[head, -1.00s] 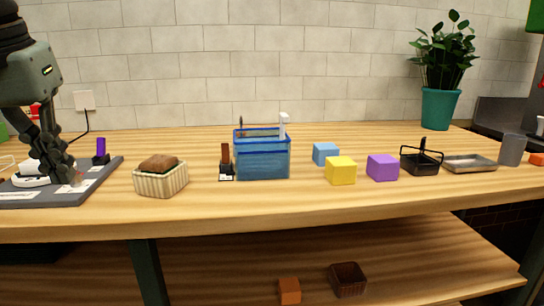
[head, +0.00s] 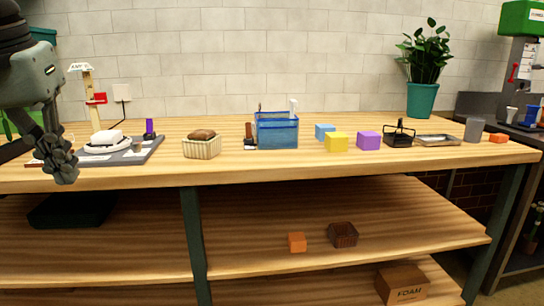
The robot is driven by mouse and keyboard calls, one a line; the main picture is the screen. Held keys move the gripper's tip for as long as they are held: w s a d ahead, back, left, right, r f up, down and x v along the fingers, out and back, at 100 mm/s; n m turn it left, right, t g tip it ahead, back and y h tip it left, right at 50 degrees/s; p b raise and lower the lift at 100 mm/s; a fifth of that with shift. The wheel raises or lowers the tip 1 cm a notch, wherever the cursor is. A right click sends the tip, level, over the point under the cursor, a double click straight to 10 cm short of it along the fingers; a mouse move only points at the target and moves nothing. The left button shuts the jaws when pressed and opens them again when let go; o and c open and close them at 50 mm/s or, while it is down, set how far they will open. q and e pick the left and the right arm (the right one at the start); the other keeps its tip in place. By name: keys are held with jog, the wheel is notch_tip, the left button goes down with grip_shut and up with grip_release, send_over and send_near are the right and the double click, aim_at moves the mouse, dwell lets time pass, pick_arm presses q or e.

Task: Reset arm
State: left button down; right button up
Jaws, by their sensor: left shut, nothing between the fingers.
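My left gripper (head: 66,172) is at the far left of the head view. Its dark fingers point down and are shut with nothing between them. It shows in front of the near left part of the wooden table (head: 330,168), left of the grey board (head: 140,154). It looks apart from the things on the board. My right gripper is not in view.
On the table stand a striped basket (head: 201,150), a blue caddy (head: 277,133), yellow (head: 337,142) and purple (head: 369,140) blocks, a black wire basket (head: 398,138) and a potted plant (head: 422,97). A lower shelf holds an orange block (head: 297,242) and a brown basket (head: 343,235).

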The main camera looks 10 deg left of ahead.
pick_arm(q)
jog(key=w+d+f+n+t+h, duration=0.3)
jog(key=w+d+f+n+h, duration=0.1)
jog(key=w+d+n+h, duration=0.6)
jog(key=w+a+f+n+t+h, duration=0.1)
jog(key=w+a+n+t+h, duration=0.4)
jog(key=n, duration=0.4)
jog(key=w+a+f+n+t+y, duration=0.3)
jog(key=a+f+n+y, duration=0.35)
jog(key=f+n, duration=0.5)
jog(key=w+a+f+n+t+y, duration=0.2)
jog(key=a+f+n+t+y, duration=0.35)
jog(key=n, duration=0.85)
jog(key=s+f+n+g+y, duration=0.4)
jog(key=f+n, duration=0.3)
jog(key=f, duration=0.6)
jog(key=s+f+n+g+y, duration=0.2)
jog(key=s+f+n+g, duration=0.4)
jog(key=f, duration=0.7)
jog(key=s+d+f+n+g+h, duration=0.1)
jog(key=s+d+f+n+g, duration=0.2)
jog(key=s+d+f, duration=0.4)
jog(key=s+d+f+n+g+h, duration=0.1)
jog(key=s+d+f+n+g, duration=0.3)
jog(key=s+f, duration=0.7)
jog(key=d+n, duration=0.2)
jog(key=d, duration=0.1)
jog(key=shift+s+d+f+h, duration=0.35)
jog(key=shift+f+h, duration=0.05)
